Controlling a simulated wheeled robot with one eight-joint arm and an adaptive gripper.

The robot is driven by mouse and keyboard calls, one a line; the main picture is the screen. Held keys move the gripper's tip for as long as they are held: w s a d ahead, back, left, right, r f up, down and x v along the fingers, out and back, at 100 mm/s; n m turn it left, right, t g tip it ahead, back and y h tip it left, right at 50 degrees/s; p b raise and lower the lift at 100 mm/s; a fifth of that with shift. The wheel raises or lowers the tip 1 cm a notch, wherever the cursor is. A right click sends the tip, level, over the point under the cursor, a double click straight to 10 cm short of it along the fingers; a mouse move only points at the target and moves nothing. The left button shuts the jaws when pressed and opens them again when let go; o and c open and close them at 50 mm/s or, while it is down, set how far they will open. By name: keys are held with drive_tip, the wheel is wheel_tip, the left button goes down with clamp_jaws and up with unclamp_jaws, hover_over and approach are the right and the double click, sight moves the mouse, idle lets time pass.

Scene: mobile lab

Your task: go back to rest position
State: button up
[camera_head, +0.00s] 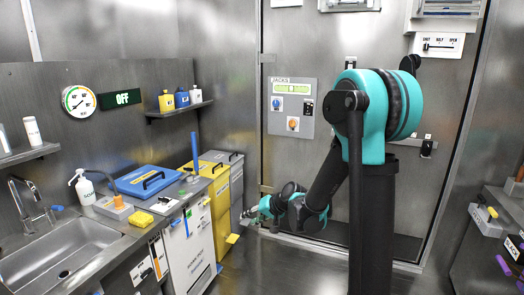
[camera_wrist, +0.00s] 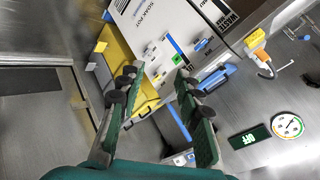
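My gripper (camera_head: 248,217) is low in front of the bins in the head view, at the end of my teal and black arm. In the wrist view my gripper (camera_wrist: 166,93) has its two fingers spread apart with nothing between them. It is open and empty. The fingertips are small in the head view, and part of the arm hides behind its own links.
Left are a sink (camera_head: 60,250), a blue-lidded box (camera_head: 143,181), a yellow bin (camera_head: 217,200) and a grey bin (camera_head: 237,180). A door with a control panel (camera_head: 292,107) stands behind. A cluttered bench (camera_head: 490,240) is right. Floor (camera_head: 275,265) between is clear.

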drive_tip(key=s+d+f+g+h, duration=0.1)
drive_tip(key=s+d+f+h, duration=0.3)
drive_tip(key=s+d, duration=1.9)
drive_tip(key=s+h, duration=0.1)
drive_tip(key=h, duration=0.3)
drive_tip(key=shift+s+d+g, duration=0.15)
drive_tip(key=shift+s+g, duration=0.15)
